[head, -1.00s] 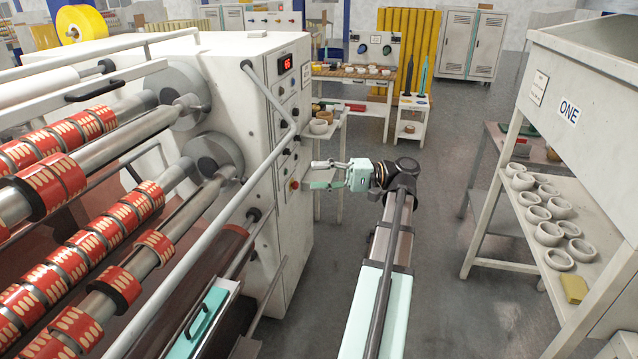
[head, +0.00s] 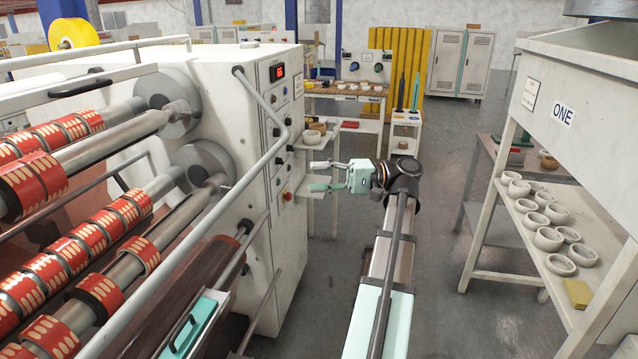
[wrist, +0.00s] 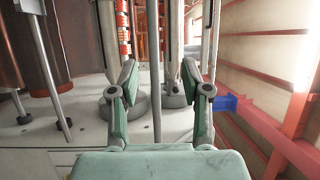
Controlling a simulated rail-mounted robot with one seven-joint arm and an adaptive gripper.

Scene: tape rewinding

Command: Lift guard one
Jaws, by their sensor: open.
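A long grey tubular bar (head: 208,198), possibly guard one, bends at the machine's control side and slopes down to the front left, in front of the rollers. No label on it is readable. A second pale rail (head: 95,53) runs across the top of the machine. My gripper (head: 315,176) is open and empty, pointing left at the machine's control side, to the right of the sloping bar. In the wrist view, a thin grey bar (wrist: 155,100) shows between the open fingers of my gripper (wrist: 159,80); its depth is unclear.
The white machine (head: 245,165) with red-banded rollers (head: 85,230) fills the left. Its control panel (head: 280,120) is close to my gripper. A rack marked ONE (head: 575,70) with several pale rings stands at right. The floor (head: 440,190) between is clear.

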